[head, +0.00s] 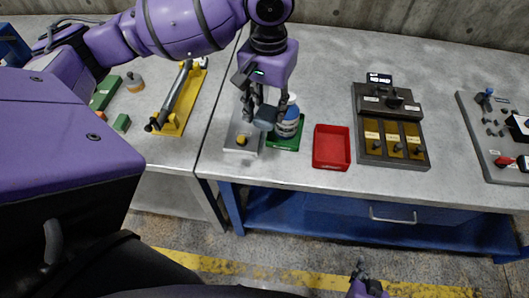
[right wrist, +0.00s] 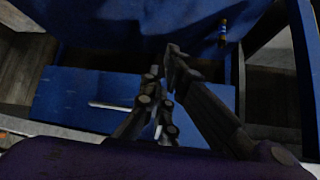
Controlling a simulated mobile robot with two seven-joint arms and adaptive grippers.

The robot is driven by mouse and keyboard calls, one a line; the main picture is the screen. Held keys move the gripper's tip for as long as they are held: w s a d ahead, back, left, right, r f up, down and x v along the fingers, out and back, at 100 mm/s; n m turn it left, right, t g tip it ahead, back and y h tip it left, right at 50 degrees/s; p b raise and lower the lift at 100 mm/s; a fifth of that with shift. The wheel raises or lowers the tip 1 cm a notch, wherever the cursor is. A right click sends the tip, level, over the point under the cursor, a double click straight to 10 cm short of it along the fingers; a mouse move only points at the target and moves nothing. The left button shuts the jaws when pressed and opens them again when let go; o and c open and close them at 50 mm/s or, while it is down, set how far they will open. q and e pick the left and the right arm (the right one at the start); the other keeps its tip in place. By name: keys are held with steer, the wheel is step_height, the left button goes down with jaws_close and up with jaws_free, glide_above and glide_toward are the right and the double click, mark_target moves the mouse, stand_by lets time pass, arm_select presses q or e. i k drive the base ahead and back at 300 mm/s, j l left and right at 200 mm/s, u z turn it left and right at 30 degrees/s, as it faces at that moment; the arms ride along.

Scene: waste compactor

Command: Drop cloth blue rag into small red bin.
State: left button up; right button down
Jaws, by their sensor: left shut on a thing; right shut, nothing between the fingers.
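The small red bin (head: 331,163) stands empty on the right-hand grey table, near its front edge, in the head view. My left gripper (head: 260,118) points down to the left of the bin, shut on a small blue-grey cloth, which appears to be the blue rag (head: 266,117). The fingers partly hide the rag. My right gripper (head: 366,272) is low at the bottom of the head view, away from the table top. In the right wrist view, the right gripper (right wrist: 164,65) is shut and empty.
A white and blue bottle (head: 289,121) stands on a green tray (head: 285,144) between rag and bin. A grey box with a yellow button (head: 241,140) is left of it. A dark control panel (head: 392,128) stands right of the bin. A blue drawer (right wrist: 70,98) shows in the wrist view.

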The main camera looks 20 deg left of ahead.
mark_target(327, 147)
steer(key=i+l, duration=0.1)
steer(key=l, duration=0.75)
steer(key=i+l, duration=0.15)
steer(key=l, duration=0.3)
